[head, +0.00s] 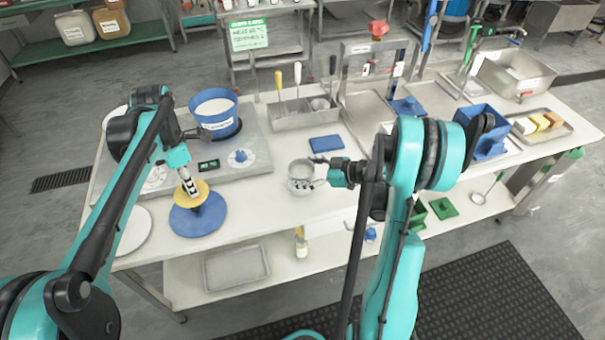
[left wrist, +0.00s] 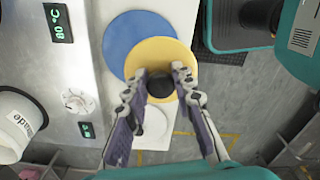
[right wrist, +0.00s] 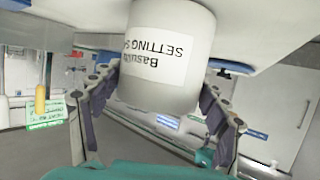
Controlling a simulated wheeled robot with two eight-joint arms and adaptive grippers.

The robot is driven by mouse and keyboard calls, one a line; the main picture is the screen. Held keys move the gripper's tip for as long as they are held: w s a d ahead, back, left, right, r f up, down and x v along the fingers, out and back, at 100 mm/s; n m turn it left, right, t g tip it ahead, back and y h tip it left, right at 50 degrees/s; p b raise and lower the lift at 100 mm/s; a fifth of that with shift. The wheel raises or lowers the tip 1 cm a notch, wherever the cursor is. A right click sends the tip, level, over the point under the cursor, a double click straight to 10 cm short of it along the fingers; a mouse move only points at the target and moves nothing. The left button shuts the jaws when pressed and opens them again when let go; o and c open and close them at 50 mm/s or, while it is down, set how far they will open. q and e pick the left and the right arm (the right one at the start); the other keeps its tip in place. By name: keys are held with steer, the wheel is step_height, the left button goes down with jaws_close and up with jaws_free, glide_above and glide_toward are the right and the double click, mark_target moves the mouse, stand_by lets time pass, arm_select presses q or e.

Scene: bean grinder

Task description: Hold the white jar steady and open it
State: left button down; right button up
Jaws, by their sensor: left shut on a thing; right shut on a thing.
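The white jar (head: 300,170) stands upright near the table's front edge, its top uncovered. My right gripper (head: 313,171) is shut around its side. The right wrist view shows the jar (right wrist: 160,55) between the fingers, its printed label upside down. My left gripper (head: 190,188) is shut on the black knob (left wrist: 160,87) of a round yellow lid (left wrist: 165,55). The lid (head: 183,199) is to the left of the jar, over a blue round mat (head: 203,220). I cannot tell whether the lid touches the mat.
A blue pot (head: 213,114) sits on the steel hotplate (head: 248,165) behind my left gripper. A white round mat (head: 135,228) lies left of the blue one. A blue pad (head: 326,143) and a utensil tray (head: 290,117) are behind the jar. The table between lid and jar is clear.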

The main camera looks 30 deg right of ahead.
steer(key=shift+r, duration=0.1)
steer(key=o, duration=1.5)
steer(key=shift+f, duration=0.2)
steer(key=shift+o, duration=0.9)
steer(key=shift+r, duration=0.1)
